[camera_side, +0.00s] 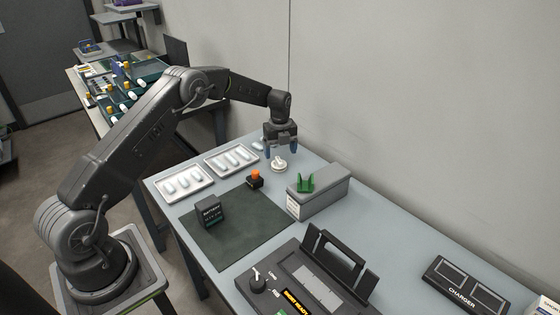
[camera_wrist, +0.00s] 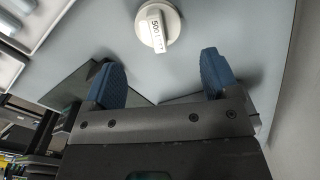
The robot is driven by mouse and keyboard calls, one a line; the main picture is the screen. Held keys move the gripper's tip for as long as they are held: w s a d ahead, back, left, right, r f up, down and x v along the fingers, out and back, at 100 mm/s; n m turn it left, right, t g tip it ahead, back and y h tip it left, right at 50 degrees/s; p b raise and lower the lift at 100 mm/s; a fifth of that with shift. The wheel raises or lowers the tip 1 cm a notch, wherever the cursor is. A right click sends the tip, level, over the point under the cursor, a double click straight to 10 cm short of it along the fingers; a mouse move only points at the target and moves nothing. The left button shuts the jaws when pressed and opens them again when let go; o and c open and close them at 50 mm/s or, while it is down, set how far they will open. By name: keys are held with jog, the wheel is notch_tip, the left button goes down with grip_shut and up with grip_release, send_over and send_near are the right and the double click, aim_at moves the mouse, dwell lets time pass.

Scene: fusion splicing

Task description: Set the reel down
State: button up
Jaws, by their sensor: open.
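The white reel (camera_side: 279,164) sits on the table near its far edge, beneath my gripper. In the wrist view the reel (camera_wrist: 158,24) is a round white disc with a label across it that reads "500". My gripper (camera_side: 281,150) points down just above the reel in the side view. Its two blue fingers (camera_wrist: 160,78) are spread apart with nothing between them. The reel lies beyond the fingertips in the wrist view, apart from them.
White trays (camera_side: 232,160) with pale pieces lie left of the reel. A grey box (camera_side: 322,195) with a green holder (camera_side: 305,184) is to its right. An orange-topped black item (camera_side: 255,179), a dark mat (camera_side: 232,240), a battery (camera_side: 209,211) and a splicer (camera_side: 300,285) are nearer.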

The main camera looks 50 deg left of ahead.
notch_tip(320, 180, up, 6)
notch_tip(320, 180, up, 13)
jog(key=n+t, duration=0.1)
jog(key=n, duration=0.4)
send_over(280, 162)
jog(key=s+d, duration=0.5)
jog(key=d, duration=0.1)
jog(key=s+d+r+n+t, duration=0.2)
jog(key=s+d+r+n, duration=0.4)
jog(key=s, duration=0.3)
jog(key=s+d+n+t, duration=0.1)
jog(key=s+d+n, duration=0.1)
jog(key=s, duration=0.5)
jog(key=s+d+n, duration=0.2)
jog(key=s+n, duration=0.3)
jog(key=s, duration=0.3)
jog(key=s+d+n+t, duration=0.1)
jog(key=s+d+n, duration=0.1)
jog(key=s+n, duration=0.2)
jog(key=s, duration=0.3)
jog(key=shift+s+d+r+t, duration=0.3)
jog(key=shift+d, duration=0.05)
